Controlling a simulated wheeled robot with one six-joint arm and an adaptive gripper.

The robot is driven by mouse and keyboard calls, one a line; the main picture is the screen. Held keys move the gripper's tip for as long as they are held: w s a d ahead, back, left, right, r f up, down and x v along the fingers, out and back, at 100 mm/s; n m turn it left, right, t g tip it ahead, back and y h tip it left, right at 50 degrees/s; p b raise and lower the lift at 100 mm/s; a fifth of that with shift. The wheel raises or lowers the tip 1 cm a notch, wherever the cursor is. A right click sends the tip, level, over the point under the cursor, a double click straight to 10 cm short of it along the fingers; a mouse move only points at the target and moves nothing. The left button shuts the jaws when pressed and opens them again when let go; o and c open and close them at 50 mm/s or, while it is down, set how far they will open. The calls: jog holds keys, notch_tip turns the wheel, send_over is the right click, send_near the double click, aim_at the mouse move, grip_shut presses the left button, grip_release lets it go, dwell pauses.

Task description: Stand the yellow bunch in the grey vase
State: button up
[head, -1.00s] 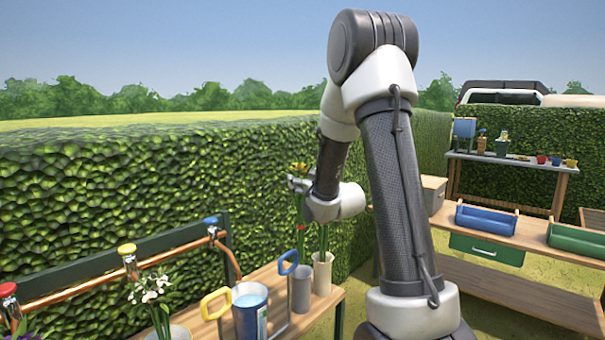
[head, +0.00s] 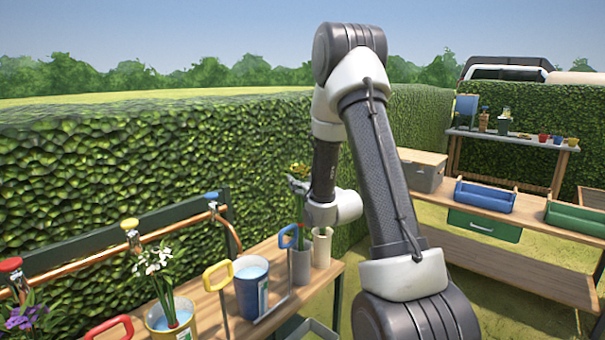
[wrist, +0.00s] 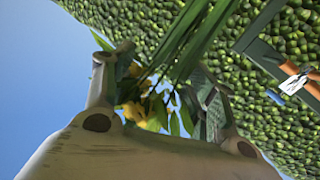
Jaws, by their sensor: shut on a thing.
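The yellow bunch (head: 300,171) is upright at my gripper (head: 299,186). Its green stems hang down in line with the mouth of the grey vase (head: 301,268). I cannot tell how far the stem ends are inside the vase. In the wrist view the yellow flowers (wrist: 140,97) show between the two fingers of my gripper (wrist: 158,95), which is shut on the bunch; green stems run up and right from there. The grey vase is on the wooden bench, partly behind the blue handle, and is not identifiable in the wrist view.
A cream vase (head: 322,247) stands just right of the grey vase. A blue handle (head: 288,237), a yellow handle (head: 217,272) and a blue-and-white bucket (head: 251,292) are in front. White flowers (head: 154,260) stand in a pot at left. The hedge (head: 120,170) rises behind the bench.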

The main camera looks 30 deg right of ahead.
aim_at(303, 204)
jog(key=shift+f, duration=4.35)
jog(key=o, duration=1.6)
jog(key=shift+o, duration=0.2)
jog(key=s, duration=0.7)
jog(key=shift+s+a, duration=0.2)
jog(key=shift+s, duration=0.1)
